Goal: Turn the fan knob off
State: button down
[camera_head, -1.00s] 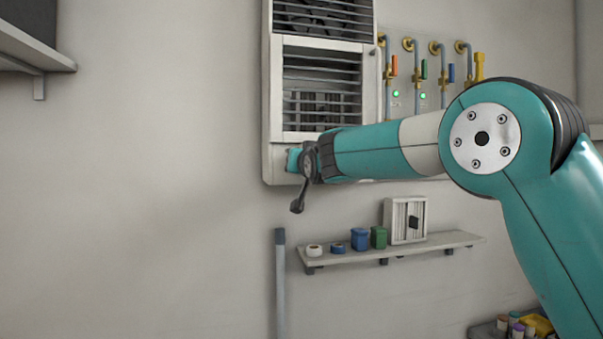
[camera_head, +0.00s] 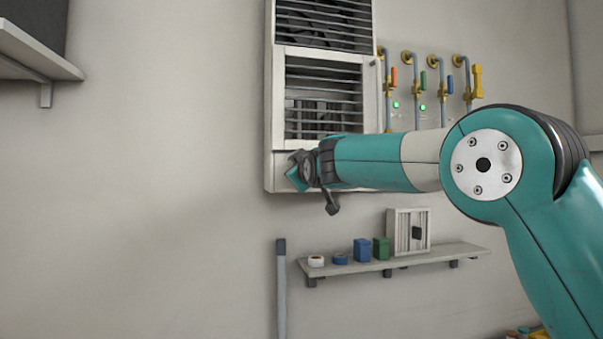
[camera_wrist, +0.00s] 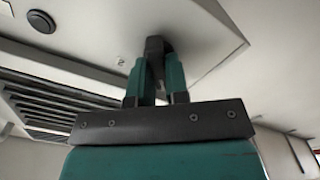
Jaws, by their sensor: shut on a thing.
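The white wall fan unit (camera_head: 279,160) has slatted vents and a plain lower panel. My gripper (camera_head: 294,172) is at the lower left of that panel, turned at a tilt. In the wrist view, my gripper (camera_wrist: 157,62) is shut on a dark knob (camera_wrist: 155,44) that stands out from the white panel. The fingers hide much of the knob, so its pointer position cannot be read. In the head view my gripper and wrist hide the knob.
A second round dark knob (camera_wrist: 42,21) sits on the same panel. Right of the unit are pipes with coloured valve handles (camera_head: 423,81) and green lights. Below, a shelf (camera_head: 440,259) holds tape rolls, blue and green containers and a small white box (camera_head: 397,236).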

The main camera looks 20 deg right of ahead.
jog(key=shift+f+n, duration=0.1)
jog(key=shift+n, duration=0.5)
jog(key=c, duration=1.1)
grip_release()
jog(key=shift+s+b, duration=4.15)
jog(key=shift+s, duration=4.55)
